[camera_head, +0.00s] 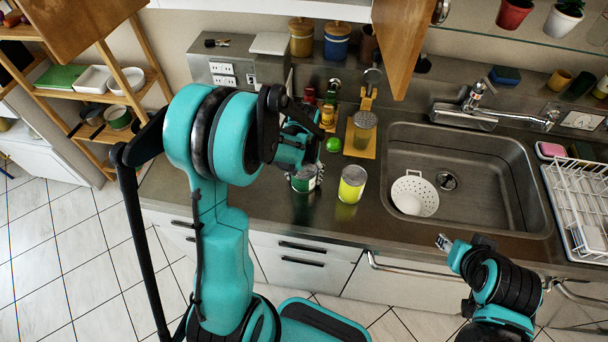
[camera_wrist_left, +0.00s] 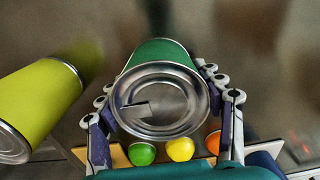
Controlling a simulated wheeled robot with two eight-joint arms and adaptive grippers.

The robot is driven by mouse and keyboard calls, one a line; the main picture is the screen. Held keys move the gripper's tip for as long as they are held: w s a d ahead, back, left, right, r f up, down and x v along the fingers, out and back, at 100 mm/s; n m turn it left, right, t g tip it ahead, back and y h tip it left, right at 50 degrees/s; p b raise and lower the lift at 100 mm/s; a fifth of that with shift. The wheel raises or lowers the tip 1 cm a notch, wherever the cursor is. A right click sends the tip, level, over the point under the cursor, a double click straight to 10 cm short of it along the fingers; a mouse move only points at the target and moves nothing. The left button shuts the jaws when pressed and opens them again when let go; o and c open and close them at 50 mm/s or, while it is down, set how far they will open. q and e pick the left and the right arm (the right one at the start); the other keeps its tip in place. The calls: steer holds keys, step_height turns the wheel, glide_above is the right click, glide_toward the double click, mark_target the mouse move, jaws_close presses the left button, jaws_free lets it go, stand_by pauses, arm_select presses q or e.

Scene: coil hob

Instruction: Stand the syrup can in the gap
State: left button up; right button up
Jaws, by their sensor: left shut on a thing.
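My left gripper (camera_head: 308,174) is shut on a green can with a silver lid (camera_head: 302,181), which I take to be the syrup can. In the left wrist view its ring-pull lid faces the camera, and the green can (camera_wrist_left: 158,98) sits between both fingers of the gripper (camera_wrist_left: 162,120). It is about upright over the counter's front part; I cannot tell whether its base touches. A yellow-green can (camera_head: 352,185) stands just right of it, apart, and also shows in the left wrist view (camera_wrist_left: 38,105). My right gripper (camera_head: 443,242) is empty near the counter's front edge, its opening unclear.
A lime (camera_head: 333,145) lies behind the cans. Small bottles (camera_head: 328,114) stand further back. The sink (camera_head: 470,205) with a white colander (camera_head: 414,195) is to the right.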

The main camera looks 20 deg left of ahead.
arm_select(q)
steer(key=o, duration=1.6)
steer(key=shift+f, duration=0.15)
